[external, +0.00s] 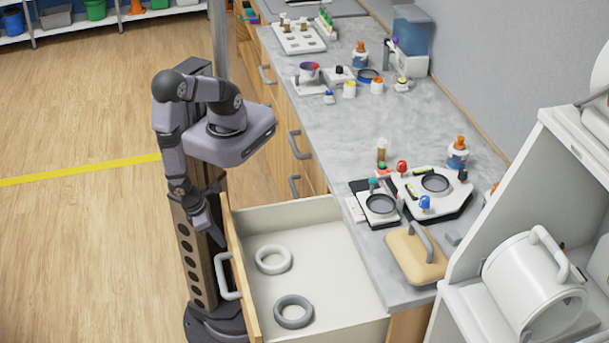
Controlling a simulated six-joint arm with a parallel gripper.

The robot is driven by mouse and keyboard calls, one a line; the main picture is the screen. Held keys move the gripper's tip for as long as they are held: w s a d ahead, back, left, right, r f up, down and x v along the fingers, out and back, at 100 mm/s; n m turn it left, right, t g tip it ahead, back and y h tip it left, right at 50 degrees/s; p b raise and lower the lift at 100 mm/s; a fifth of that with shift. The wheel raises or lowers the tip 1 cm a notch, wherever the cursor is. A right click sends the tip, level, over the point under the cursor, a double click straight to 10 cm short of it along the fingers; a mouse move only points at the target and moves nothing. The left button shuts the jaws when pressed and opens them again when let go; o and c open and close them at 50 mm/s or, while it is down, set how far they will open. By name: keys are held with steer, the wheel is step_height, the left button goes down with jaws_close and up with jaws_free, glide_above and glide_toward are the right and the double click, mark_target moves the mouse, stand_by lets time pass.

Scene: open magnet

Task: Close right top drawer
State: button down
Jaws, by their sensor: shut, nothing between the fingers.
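The top drawer (330,235) is pulled far out from the grey-topped counter. Its wooden front panel (238,270) carries a light grey bar handle (223,278) and faces left, toward my arm. A white ring (273,259) and a grey ring (293,311) lie flat inside the drawer. My gripper (217,236) is shut and empty. It points down on the outer side of the front panel, near its far end and above the handle. I cannot tell whether it touches the panel.
Other cabinet fronts with grey handles (299,145) run along the counter (330,130) behind the drawer and look closed. Magnifier stands (435,183), bottles and a tan block with a handle (417,255) stand on the counter. The wooden floor at left is clear.

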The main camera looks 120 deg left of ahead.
steer(key=w+a+b, duration=0.3)
steer(key=w+a, duration=2.2)
steer(key=shift+w+a+b, duration=0.35)
steer(key=shift+w+a+r, duration=0.1)
steer(key=shift+w, duration=0.05)
